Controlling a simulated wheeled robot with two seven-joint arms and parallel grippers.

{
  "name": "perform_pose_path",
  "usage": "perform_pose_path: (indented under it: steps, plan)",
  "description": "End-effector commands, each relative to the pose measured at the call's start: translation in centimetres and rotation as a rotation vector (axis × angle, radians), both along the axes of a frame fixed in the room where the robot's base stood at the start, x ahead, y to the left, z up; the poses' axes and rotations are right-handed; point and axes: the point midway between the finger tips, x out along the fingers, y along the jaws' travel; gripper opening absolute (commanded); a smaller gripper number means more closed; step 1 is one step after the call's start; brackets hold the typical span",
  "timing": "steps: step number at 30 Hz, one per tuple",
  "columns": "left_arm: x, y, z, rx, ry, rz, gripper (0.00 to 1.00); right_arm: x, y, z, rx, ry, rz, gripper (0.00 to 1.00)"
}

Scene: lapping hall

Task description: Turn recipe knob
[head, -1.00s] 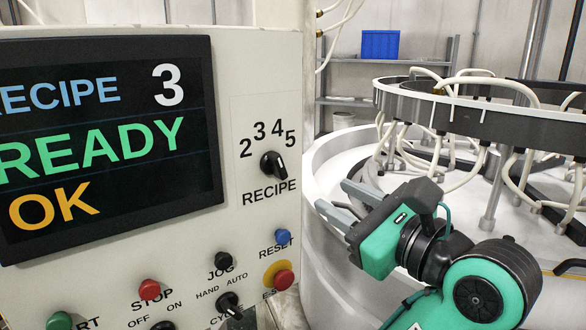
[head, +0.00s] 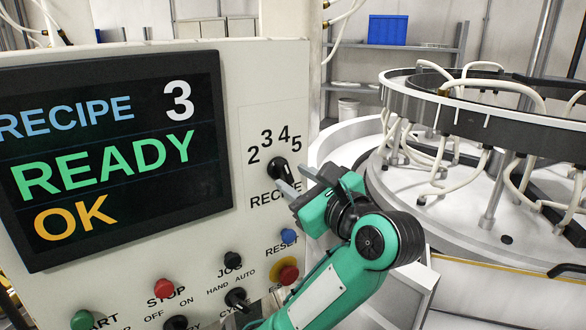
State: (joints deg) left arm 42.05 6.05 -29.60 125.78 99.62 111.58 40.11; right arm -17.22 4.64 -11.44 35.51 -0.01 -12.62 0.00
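The black recipe knob (head: 277,167) sits on the panel under the numbers 2, 3, 4 and 5, above the word RECIPE. Its exact pointer direction is hard to tell. The screen (head: 115,155) reads RECIPE 3, READY, OK. I cannot tell whether a finger touches the knob.
Below the knob are a blue reset button (head: 289,236), a red emergency stop (head: 288,274), a jog switch (head: 233,259) and a red stop button (head: 163,288). The round lapping machine (head: 480,150) with white hoses stands at the right. A blue bin (head: 388,30) is on a back shelf.

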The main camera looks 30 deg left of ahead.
Motion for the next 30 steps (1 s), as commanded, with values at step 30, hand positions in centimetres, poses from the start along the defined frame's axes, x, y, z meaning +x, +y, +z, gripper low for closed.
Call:
perform_pose_path:
  steps: [30]
  plan:
    - [0.6, 1.5, -0.1, 0.003, 0.015, -0.001, 0.00, 0.0, 0.1, 0.5, 0.001, -0.001, 0.000, 0.00]
